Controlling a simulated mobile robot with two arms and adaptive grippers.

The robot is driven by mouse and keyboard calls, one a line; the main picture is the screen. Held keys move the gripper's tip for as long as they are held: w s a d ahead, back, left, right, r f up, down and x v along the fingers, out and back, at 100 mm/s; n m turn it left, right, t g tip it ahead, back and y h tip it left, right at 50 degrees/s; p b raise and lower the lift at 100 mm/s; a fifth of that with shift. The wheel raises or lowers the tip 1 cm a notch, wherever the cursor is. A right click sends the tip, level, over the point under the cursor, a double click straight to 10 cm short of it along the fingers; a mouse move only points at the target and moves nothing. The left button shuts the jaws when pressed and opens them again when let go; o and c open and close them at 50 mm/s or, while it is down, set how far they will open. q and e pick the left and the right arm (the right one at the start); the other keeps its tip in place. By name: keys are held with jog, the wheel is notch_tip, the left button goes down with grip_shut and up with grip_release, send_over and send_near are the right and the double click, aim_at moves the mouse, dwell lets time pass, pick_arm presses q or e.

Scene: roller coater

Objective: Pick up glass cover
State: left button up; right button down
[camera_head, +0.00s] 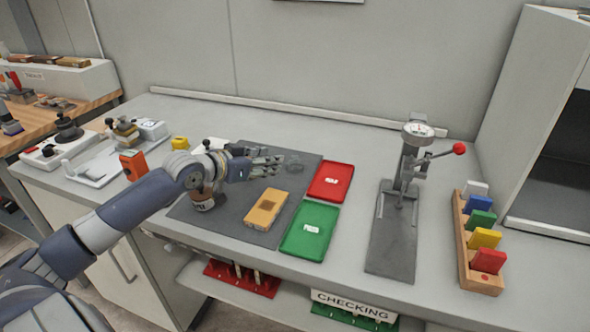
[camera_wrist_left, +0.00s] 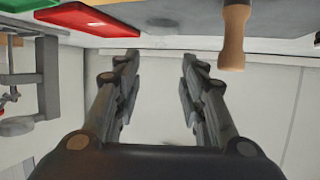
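A faint, clear, roundish piece (camera_head: 294,163), which looks like the glass cover, lies on the dark grey mat (camera_head: 240,228) just beyond my left fingertips. A faint form in the same place on the mat shows in the left wrist view (camera_wrist_left: 165,22), but its outline is hard to make out. My left gripper (camera_head: 280,161) reaches in from the left above the mat. In the left wrist view its two fingers (camera_wrist_left: 158,62) stand apart with nothing between them, so it is open and empty. My right gripper is not in view.
A yellow block (camera_head: 266,208) lies on the mat. A red tray (camera_head: 331,181) and a green tray (camera_head: 310,231) lie beside it. A lever press (camera_head: 404,180) and a wooden rack of coloured pieces (camera_head: 480,240) stand right. A wooden handle (camera_wrist_left: 232,40) is near the fingers.

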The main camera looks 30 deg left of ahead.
aim_at(294, 157)
pick_arm(q)
jog(key=shift+p+x, duration=0.65)
jog(key=shift+x, duration=4.55)
grip_shut()
